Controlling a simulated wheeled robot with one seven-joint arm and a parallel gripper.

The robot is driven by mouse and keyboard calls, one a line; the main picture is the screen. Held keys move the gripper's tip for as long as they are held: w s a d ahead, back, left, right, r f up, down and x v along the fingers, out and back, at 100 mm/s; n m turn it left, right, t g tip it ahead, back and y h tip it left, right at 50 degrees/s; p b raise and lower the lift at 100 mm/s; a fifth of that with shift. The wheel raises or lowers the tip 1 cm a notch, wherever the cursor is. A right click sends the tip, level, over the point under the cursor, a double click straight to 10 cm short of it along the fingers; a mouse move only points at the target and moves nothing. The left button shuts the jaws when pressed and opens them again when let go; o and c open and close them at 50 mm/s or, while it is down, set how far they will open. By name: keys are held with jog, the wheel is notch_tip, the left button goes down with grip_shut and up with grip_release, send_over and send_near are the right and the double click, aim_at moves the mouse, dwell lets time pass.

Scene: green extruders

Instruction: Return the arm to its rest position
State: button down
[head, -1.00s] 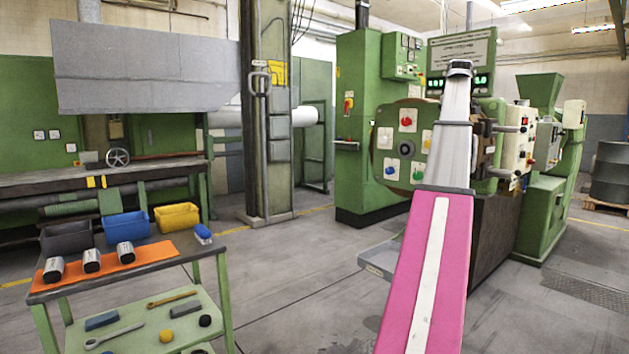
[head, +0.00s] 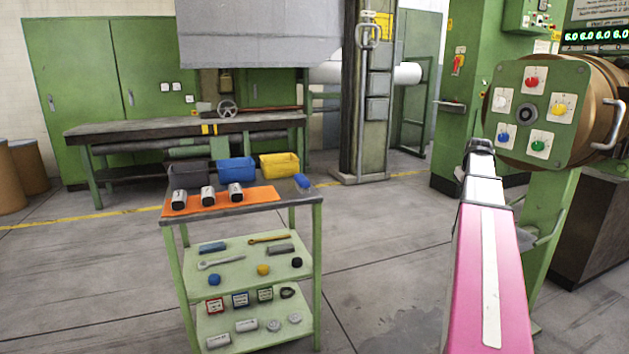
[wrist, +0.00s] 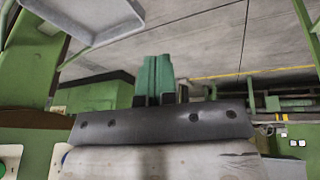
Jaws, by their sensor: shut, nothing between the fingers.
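My arm, pink with a white stripe and a silver section ending in a dark tip, rises at the right of the head view. My gripper cannot be made out there. In the wrist view my gripper (wrist: 158,62) shows as two teal fingers close together beyond a dark bar. It is shut, with nothing held. The wrist picture looks inverted, with the floor at the top.
A green trolley (head: 317,250) carries an orange mat (head: 250,197) with metal parts; bins and tools are on it too. A green machine panel (head: 538,108) stands close to my arm on the right. A workbench (head: 120,139) is at the back. Open floor (head: 90,280) lies left of the trolley.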

jog(key=s+a+f+g, duration=0.1)
jog(key=s+a+f, duration=0.2)
jog(key=a+f, duration=0.85)
jog(key=s+a+f+g, duration=0.1)
jog(key=s+a+f, duration=0.8)
jog(key=a+f, duration=0.2)
jog(key=s+a+f+g+y, duration=0.1)
jog(key=s+a+f+g, duration=0.1)
jog(key=s+a+f, duration=0.7)
jog(key=a+f, duration=0.2)
jog(key=a, duration=0.2)
jog(key=shift+m, duration=0.4)
jog(key=shift+s, duration=0.1)
